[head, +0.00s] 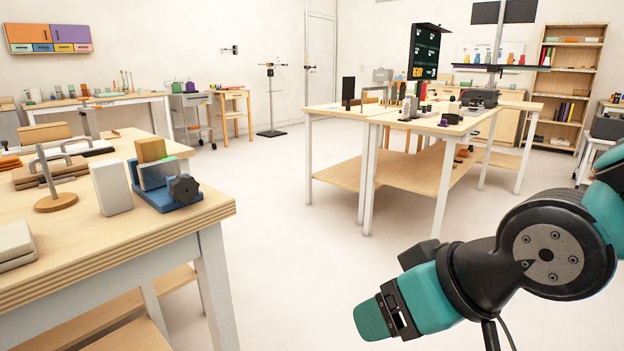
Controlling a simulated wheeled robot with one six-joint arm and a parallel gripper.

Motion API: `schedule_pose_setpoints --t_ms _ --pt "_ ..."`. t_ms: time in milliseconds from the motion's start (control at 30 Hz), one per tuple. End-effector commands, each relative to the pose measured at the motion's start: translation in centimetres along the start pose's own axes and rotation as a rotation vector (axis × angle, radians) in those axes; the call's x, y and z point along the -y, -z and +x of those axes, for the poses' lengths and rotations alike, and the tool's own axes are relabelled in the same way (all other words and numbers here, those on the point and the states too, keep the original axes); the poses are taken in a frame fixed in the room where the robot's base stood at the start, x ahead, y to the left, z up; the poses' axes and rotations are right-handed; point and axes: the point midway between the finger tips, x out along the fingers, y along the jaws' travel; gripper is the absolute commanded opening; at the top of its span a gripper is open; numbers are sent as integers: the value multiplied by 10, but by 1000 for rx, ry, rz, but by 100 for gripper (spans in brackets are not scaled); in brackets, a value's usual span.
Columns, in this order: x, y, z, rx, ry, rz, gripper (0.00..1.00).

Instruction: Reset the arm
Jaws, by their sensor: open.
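My arm (548,250), teal and black, reaches in from the right edge and is bent at a large round joint. Its end with my gripper (380,316) points down and left, low in the head view, over the pale floor. My gripper is open, seen from the side, and its fingers are hard to tell apart. I see nothing held in it. It is apart from the tables and touches nothing that I can see.
A near wooden table (205,212) on the left holds a blue fixture (168,197), a white block (112,188) and a wooden-based post (55,202). A central workbench (340,115) carries many small items. Pale floor (285,265) lies clear between them. A shelf (570,75) stands behind.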

Motion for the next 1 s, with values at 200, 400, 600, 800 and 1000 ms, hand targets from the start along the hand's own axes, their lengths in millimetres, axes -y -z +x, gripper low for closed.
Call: schedule_pose_setpoints --t_ms 200,400,600,800,1000 --pt "-8 -50 -37 295 64 0 68" --pt "-1 -60 -84 454 118 -35 68" --pt "10 -30 -123 453 117 -34 68" --pt "24 12 -178 453 117 -34 68" --pt "39 56 -236 453 116 -33 68"
